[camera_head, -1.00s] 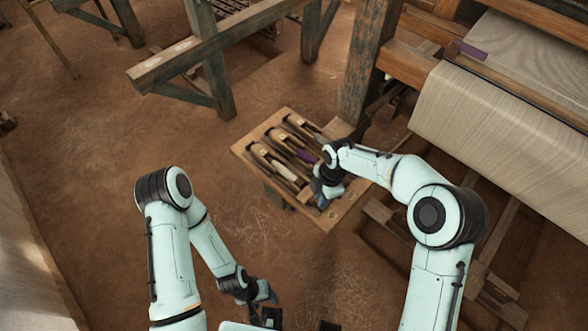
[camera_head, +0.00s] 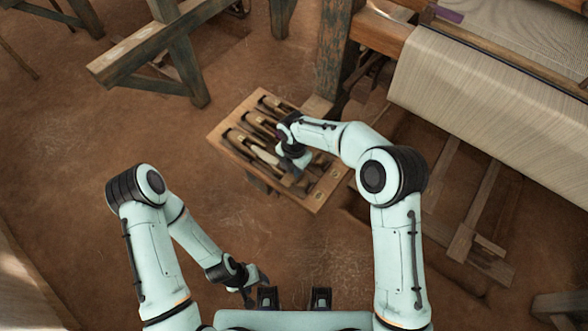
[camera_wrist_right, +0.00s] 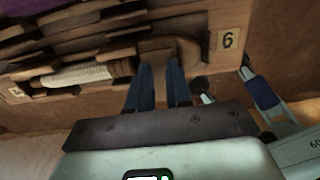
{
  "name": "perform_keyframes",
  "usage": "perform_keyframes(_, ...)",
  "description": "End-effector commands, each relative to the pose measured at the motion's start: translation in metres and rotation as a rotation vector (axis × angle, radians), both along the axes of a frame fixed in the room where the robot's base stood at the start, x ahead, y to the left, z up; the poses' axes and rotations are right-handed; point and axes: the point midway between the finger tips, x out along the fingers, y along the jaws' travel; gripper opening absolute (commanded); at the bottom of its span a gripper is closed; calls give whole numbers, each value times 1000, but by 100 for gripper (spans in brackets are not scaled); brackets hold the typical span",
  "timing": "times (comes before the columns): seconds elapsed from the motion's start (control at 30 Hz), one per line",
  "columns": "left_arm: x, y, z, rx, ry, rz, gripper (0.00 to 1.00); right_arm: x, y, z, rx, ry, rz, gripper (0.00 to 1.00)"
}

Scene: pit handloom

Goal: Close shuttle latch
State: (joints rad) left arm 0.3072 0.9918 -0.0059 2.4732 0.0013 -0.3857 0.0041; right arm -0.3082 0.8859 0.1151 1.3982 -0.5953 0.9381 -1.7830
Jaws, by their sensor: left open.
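A wooden tray (camera_head: 222,141) holds several wooden shuttles in a row. One shuttle (camera_head: 266,156) has a pale wound bobbin, which also shows in the right wrist view (camera_wrist_right: 75,76). My right gripper (camera_head: 293,160) is low over the right part of the tray and covers some of its contents. In the right wrist view its two blue fingers (camera_wrist_right: 161,78) are parallel, with a gap between them. Their tips are at a brown wooden block (camera_wrist_right: 168,48); contact is unclear. I cannot make out a latch. My left gripper (camera_head: 252,284) is open and empty, away from the tray.
A loom post (camera_head: 333,50) and the cloth beam (camera_head: 450,110) stand behind and right of the tray. A timber frame (camera_head: 150,50) is at the back left. The floor left of the tray is clear.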

Motion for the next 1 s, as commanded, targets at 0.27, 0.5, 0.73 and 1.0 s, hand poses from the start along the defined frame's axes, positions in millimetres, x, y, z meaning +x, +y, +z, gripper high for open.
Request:
perform_keyframes(0.27,0,0,-1,0,0,0,59,0,0,-14,0,-1,-1,20)
perform_keyframes(0.5,0,0,-1,0,0,0,59,0,0,-13,0,-1,-1,3)
perform_keyframes(0.73,0,0,0,0,0,0,59,0,0,-13,1,-1,-3,0)
perform_keyframes(1.0,0,0,0,0,0,0,59,0,0,-13,0,-1,-64,0)
